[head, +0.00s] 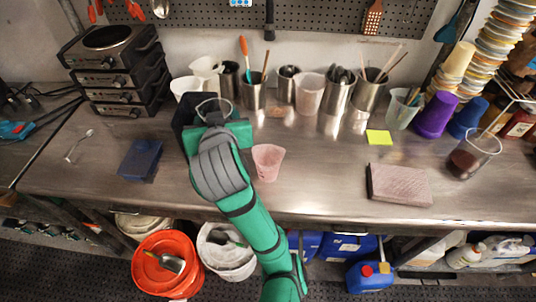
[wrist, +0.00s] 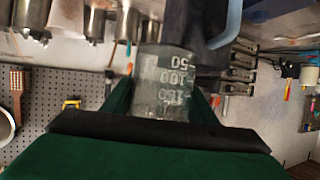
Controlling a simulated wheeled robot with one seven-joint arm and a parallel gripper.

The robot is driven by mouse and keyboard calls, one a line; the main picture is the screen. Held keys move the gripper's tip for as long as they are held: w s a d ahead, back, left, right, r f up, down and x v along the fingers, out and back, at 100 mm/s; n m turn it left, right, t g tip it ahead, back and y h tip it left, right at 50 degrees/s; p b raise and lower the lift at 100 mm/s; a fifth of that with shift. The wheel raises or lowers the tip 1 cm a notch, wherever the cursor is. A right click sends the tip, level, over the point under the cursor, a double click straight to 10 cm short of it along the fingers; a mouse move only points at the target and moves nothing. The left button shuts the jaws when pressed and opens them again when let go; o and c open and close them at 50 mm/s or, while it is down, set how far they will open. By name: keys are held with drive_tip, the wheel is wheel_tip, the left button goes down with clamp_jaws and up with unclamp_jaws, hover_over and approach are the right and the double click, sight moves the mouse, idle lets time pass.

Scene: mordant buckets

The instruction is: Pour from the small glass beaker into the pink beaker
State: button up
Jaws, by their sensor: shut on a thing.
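My gripper (head: 218,128) is shut on the small glass beaker (head: 213,106), which it holds over the left-middle part of the bench. In the wrist view the beaker (wrist: 165,80) sits between the green fingers, its white volume marks appearing upside down. I cannot tell what is in the beaker or how far it is tilted. The pink beaker (head: 267,161) stands upright on the steel bench, to the right of and nearer than my gripper, apart from it. The pink beaker cannot be made out in the wrist view.
A black object (head: 184,122) stands close behind my gripper. A dark blue box (head: 140,160) lies left, and a pinkish block (head: 399,184) lies right. Steel tool cups (head: 253,94) and white jugs line the back.

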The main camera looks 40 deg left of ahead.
drive_tip(key=shift+w+d+f+m+g, duration=0.3)
drive_tip(key=shift+f+m+g, duration=0.1)
drive_tip(key=shift+m, duration=0.2)
drive_tip(key=w+m+g, duration=0.1)
drive_tip(key=w+d+m+g+y, duration=0.1)
drive_tip(key=shift+f+m, duration=0.3)
drive_tip(key=shift+f, duration=0.1)
drive_tip(key=shift+w+d+f+m+g, duration=0.1)
drive_tip(key=shift+w+f+m+g, duration=0.1)
drive_tip(key=shift+f, duration=0.25)
drive_tip(key=shift+w+d+f+m+g, duration=0.1)
drive_tip(key=shift+w+f+m+g, duration=0.1)
drive_tip(key=shift+f, duration=0.25)
idle(0.6)
drive_tip(key=shift+f+m+g+y+p, duration=0.4)
drive_tip(key=shift+f+m+g+y, duration=0.15)
drive_tip(key=shift+m, duration=0.25)
idle(1.9)
drive_tip(key=shift+s, duration=0.1)
drive_tip(key=shift+g, duration=0.25)
idle(0.7)
